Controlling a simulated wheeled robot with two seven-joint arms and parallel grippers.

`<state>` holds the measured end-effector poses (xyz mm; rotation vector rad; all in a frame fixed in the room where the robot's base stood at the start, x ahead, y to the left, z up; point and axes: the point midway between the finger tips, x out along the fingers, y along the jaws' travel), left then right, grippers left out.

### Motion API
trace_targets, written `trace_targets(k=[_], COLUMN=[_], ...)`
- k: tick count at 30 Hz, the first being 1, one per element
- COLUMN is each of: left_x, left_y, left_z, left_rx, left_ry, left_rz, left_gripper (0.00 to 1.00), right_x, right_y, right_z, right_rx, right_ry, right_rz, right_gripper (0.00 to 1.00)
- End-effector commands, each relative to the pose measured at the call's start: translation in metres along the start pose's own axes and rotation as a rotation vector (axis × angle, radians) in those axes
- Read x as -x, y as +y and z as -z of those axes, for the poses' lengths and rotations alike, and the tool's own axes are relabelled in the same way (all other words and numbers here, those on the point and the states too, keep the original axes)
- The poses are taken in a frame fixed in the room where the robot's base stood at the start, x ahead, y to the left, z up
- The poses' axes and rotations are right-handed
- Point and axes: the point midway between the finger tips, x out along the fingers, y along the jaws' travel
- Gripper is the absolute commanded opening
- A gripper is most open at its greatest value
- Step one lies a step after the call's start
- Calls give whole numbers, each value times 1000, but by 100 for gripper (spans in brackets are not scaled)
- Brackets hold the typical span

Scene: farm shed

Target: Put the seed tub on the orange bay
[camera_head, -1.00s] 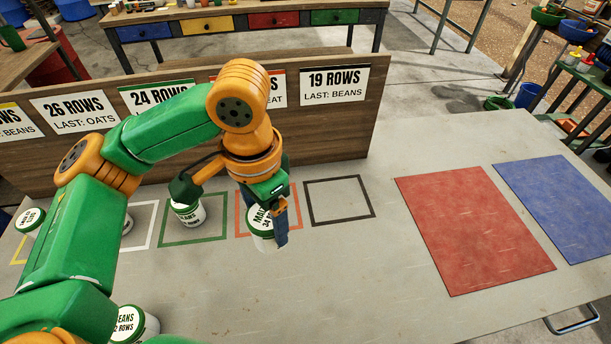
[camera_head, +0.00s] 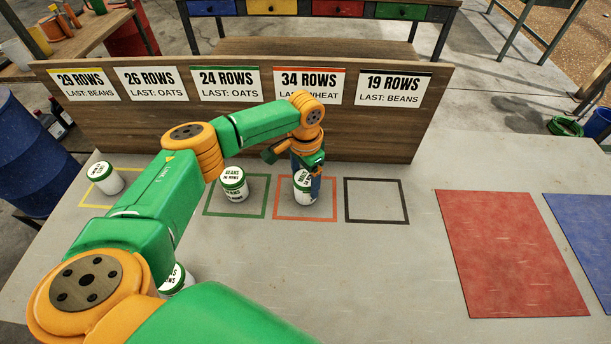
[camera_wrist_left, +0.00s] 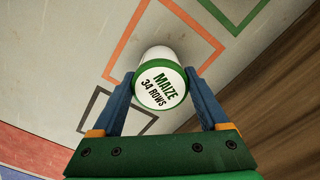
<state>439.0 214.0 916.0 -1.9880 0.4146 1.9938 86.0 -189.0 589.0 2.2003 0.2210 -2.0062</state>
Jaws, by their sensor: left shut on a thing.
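The seed tub in my left gripper (camera_head: 306,166) is a white tub with a green-rimmed lid (camera_head: 304,190). In the left wrist view its lid (camera_wrist_left: 160,90) reads "MAIZE 34 ROWS" and sits between the two blue fingers. The gripper is shut on it. The tub is at the orange-outlined bay (camera_head: 290,217), in front of the "34 ROWS" sign (camera_head: 308,86). Whether its base touches the table I cannot tell. My right gripper is in neither view now.
A beans tub (camera_head: 234,184) stands in the green bay, and another tub (camera_head: 105,178) at the yellow bay. One more (camera_head: 174,280) is partly hidden by my arm. The black bay (camera_head: 376,201) is empty. A red mat (camera_head: 510,255) and a blue mat (camera_head: 590,240) lie right. A wooden board (camera_head: 425,110) stands behind.

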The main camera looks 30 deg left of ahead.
Motion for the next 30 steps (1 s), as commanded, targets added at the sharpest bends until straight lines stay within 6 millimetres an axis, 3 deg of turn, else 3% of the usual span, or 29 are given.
trace_targets(k=[8, 9, 12, 20, 23, 30], left_x=[-3, -4, -3, 3, 23, 90], left_y=[1, 1, 1, 1, 1, 0], left_z=[0, 0, 0, 1, 2, 2], left_rx=[0, 0, 0, 0, -2, 1], left_ry=[1, 1, 1, 3, 7, 7], left_rz=[-1, -1, -1, -2, -2, -1], left_gripper=[13, 80, 100, 100, 100, 100], right_x=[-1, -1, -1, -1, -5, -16], right_y=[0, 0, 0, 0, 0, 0], right_z=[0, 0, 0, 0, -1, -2], right_rx=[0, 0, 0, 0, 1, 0], right_ry=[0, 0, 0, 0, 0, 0], right_rz=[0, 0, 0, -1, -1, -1], right_gripper=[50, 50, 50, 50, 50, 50])
